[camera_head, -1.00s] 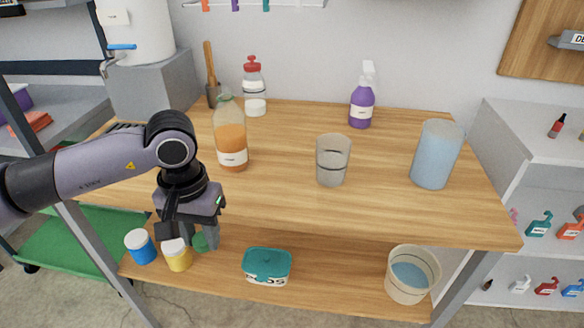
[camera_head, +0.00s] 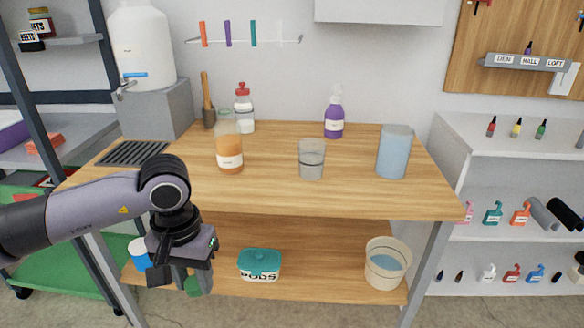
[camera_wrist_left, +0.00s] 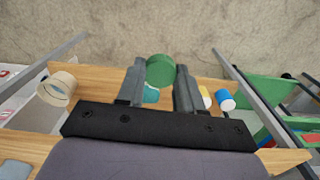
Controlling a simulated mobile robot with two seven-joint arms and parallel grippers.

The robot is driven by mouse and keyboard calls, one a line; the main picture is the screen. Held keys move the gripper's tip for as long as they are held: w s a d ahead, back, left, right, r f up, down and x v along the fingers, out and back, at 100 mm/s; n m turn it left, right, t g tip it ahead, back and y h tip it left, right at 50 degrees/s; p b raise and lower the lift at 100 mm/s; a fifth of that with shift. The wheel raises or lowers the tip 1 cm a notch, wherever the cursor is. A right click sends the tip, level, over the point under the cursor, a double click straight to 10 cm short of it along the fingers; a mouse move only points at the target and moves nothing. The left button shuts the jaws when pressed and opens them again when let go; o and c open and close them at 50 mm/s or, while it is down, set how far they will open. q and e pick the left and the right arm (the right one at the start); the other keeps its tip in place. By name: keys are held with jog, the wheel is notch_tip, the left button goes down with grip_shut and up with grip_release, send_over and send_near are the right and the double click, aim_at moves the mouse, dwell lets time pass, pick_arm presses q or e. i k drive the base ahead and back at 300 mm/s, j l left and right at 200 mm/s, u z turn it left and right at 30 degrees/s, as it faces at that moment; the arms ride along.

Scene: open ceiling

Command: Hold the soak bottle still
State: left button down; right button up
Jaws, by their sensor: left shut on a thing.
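A clear bottle with orange liquid and a white label (camera_head: 229,158) stands upright on the wooden bench. Its label is too small to read, so I cannot tell if it is the soak bottle. A white bottle with a red cap (camera_head: 244,112) and a purple spray bottle (camera_head: 334,117) stand behind. My left gripper (camera_head: 190,278) is low in front of the bench, apart from these bottles. It is shut on a green round cap-like piece (camera_head: 203,284), which also shows between the fingers in the left wrist view (camera_wrist_left: 160,70). My right gripper is out of view.
A glass (camera_head: 311,165) and a blue-filled pitcher (camera_head: 393,155) stand on the bench (camera_head: 350,198). The lower shelf holds a teal tub (camera_head: 259,264), a bucket (camera_head: 386,270) and a blue jar (camera_head: 139,256). The bench's front strip is clear.

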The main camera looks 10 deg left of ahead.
aim_at(226, 130)
jog(key=z, duration=1)
jog(key=j+z, duration=0.25)
jog(key=k+z, duration=0.1)
jog(key=z, duration=0.2)
jog(key=k+j, duration=0.15)
jog(key=j, duration=0.25)
jog(key=k+j, duration=0.1)
jog(key=j, duration=0.3)
jog(key=k+j, duration=0.15)
jog(key=j, duration=0.2)
jog(key=k+j, duration=0.15)
jog(key=j, duration=0.25)
jog(key=k+j, duration=0.15)
jog(key=j, duration=0.25)
